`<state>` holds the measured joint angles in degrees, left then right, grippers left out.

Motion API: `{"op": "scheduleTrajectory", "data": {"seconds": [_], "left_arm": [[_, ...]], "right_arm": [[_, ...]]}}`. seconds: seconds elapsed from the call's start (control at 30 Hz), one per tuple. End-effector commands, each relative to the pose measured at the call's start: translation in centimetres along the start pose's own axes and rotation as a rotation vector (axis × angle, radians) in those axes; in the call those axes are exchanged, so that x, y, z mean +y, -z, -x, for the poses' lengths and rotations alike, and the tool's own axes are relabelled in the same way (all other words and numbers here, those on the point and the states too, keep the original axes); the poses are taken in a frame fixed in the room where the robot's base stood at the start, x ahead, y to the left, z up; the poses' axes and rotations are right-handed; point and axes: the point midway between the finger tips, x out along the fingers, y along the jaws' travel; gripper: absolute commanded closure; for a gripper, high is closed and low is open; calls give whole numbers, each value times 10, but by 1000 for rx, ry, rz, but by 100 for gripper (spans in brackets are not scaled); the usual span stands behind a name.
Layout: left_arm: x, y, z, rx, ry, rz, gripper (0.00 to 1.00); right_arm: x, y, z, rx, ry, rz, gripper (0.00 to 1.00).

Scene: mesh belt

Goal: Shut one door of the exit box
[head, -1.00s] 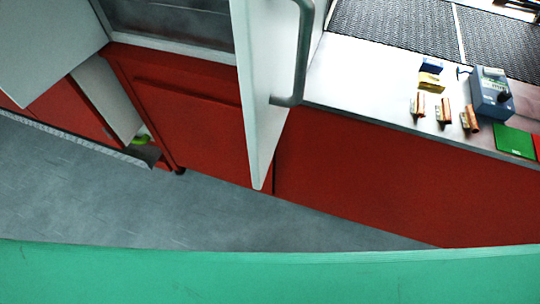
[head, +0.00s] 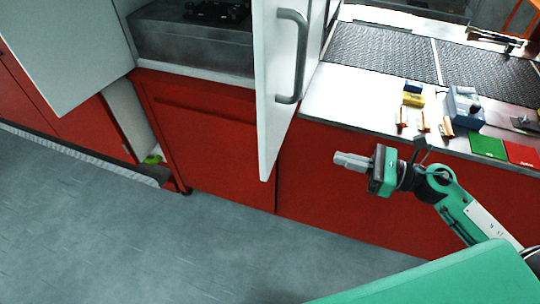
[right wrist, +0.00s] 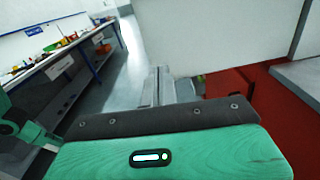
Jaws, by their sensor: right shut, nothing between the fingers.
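The exit box (head: 190,42) stands at the upper left with a grey interior. Its right door (head: 268,80) is swung open toward me and carries a grey bar handle (head: 291,56). Its left door (head: 65,45) also stands open, at the upper left. My right gripper (head: 338,160) is shut and empty, to the right of the right door's lower edge and apart from it. In the right wrist view the shut fingers (right wrist: 160,86) point toward a large white panel (right wrist: 220,35); I cannot tell which door that is. My left gripper is not in view.
A mesh belt (head: 385,52) runs behind the right door. The white bench edge holds a blue-grey device (head: 464,106), small blocks, a green pad (head: 488,146) and a red pad (head: 522,153). Red cabinet fronts (head: 220,150) stand below. The grey floor (head: 150,240) is clear.

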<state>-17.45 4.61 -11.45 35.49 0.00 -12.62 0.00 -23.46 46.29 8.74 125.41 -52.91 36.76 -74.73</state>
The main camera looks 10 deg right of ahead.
Motion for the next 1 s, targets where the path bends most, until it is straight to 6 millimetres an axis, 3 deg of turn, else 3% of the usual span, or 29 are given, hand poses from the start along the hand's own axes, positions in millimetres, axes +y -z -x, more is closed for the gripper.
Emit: {"op": "scheduleTrajectory", "data": {"seconds": [0.1,0.37,1.0], "left_arm": [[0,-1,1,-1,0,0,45],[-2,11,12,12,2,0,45],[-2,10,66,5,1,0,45]], "right_arm": [[12,-9,-4,11,-35,64,100],[13,-12,-24,10,-38,66,100],[16,-13,-119,7,-34,61,100]]}}
